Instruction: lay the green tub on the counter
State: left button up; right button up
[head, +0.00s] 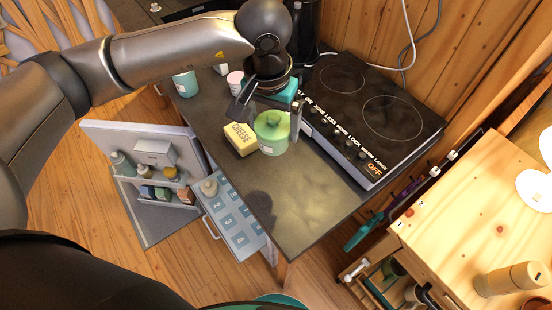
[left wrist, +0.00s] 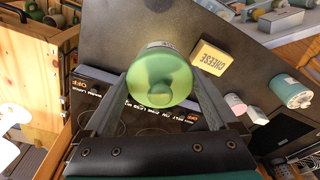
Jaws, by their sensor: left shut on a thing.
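The green tub (head: 272,138), with a knobbed lid, is at the middle of the head view over the dark counter (head: 300,218). My left gripper (head: 268,122) has one finger on each side of it and is shut on it. In the left wrist view the tub (left wrist: 160,76) sits between the two fingertips, lid towards the camera. Whether its base touches the counter cannot be told. The counter (left wrist: 225,25) also shows behind it there. My right gripper is not in view.
A yellow cheese block (head: 241,138) is close at the tub's left. A black hob (head: 375,115) lies on the right. The counter's near end is clear. An open drawer (head: 232,215) juts out below.

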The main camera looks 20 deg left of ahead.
pick_arm(q)
jog(key=f, duration=0.5)
jog(key=shift+s, duration=0.2)
notch_tip(320, 180, down, 10)
jog(key=shift+w+r+p, duration=0.1)
jog(key=shift+w+p, duration=0.05)
jog(key=shift+p, duration=0.15)
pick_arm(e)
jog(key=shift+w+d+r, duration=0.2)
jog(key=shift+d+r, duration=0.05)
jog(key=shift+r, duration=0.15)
pick_arm(q)
jog(key=shift+f, duration=0.3)
jog(key=o, duration=1.2)
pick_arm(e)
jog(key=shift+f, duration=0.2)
